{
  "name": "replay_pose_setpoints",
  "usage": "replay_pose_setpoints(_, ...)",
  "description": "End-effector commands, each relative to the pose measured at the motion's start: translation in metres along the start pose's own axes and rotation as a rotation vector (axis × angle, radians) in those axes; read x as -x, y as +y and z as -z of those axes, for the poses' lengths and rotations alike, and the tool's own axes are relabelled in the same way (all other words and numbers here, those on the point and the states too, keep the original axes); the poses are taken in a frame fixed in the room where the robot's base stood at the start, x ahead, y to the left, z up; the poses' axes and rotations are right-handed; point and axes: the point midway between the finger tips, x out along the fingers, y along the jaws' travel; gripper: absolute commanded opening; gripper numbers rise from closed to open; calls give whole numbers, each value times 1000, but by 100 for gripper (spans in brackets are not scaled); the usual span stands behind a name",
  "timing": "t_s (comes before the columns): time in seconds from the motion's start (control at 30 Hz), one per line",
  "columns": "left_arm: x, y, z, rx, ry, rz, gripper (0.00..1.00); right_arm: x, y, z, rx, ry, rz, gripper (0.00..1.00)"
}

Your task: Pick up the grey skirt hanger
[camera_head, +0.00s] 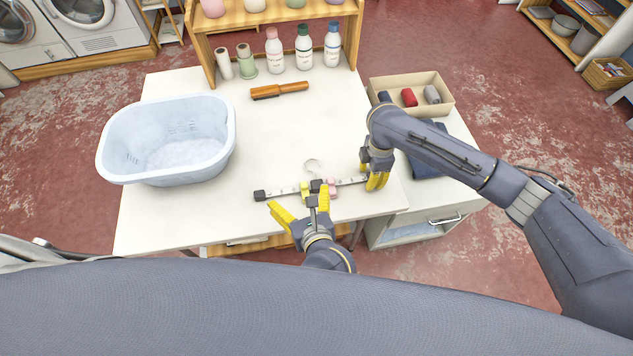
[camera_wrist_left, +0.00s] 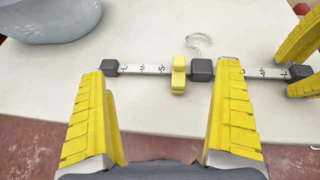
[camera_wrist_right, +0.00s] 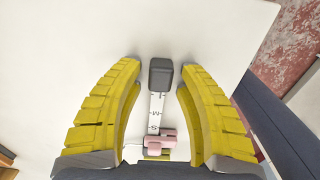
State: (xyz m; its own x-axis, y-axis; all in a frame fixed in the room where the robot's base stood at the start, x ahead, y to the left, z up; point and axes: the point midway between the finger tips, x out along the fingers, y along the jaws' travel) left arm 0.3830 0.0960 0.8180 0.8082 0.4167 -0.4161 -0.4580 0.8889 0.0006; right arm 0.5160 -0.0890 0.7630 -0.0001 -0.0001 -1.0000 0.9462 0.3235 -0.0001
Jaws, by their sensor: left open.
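The skirt hanger (camera_head: 284,191) lies on the white table near its front edge. It has a pale bar with letters, dark end caps, a dark centre block (camera_wrist_left: 202,70) and a metal hook (camera_head: 313,165) pointing to the back. A yellow clip (camera_wrist_left: 178,76) is left of the block; a pink clip (camera_wrist_right: 153,140) is right of it. My left gripper (camera_head: 298,198) is open at the front of the hanger's middle, its fingers wide apart. My right gripper (camera_wrist_right: 158,70) is open at the hanger's right end, a finger on each side of the end cap.
A pale blue basin (camera_head: 120,165) stands on the left of the table. A wooden-handled brush (camera_head: 279,90) and several bottles (camera_head: 304,50) are at the back. A beige box (camera_head: 440,107) with rolled cloths stands at the right. The table's middle is clear.

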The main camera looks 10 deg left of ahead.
Motion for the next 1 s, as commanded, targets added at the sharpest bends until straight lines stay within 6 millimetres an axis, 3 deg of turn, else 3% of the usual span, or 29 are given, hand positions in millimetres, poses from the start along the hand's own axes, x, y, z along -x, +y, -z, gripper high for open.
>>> replay_pose_setpoints(0.03,0,0,0,0,0,0,100,0,0,0,0,0,0,30)
replay_pose_setpoints(0.3,0,0,0,0,0,0,100,0,0,0,0,0,0,0)
replay_pose_setpoints(0.73,0,0,0,0,0,0,100,3,0,0,0,0,0,0)
replay_pose_setpoints(1.0,0,0,0,0,0,0,100,40,2,-1,1,-1,-5,0)
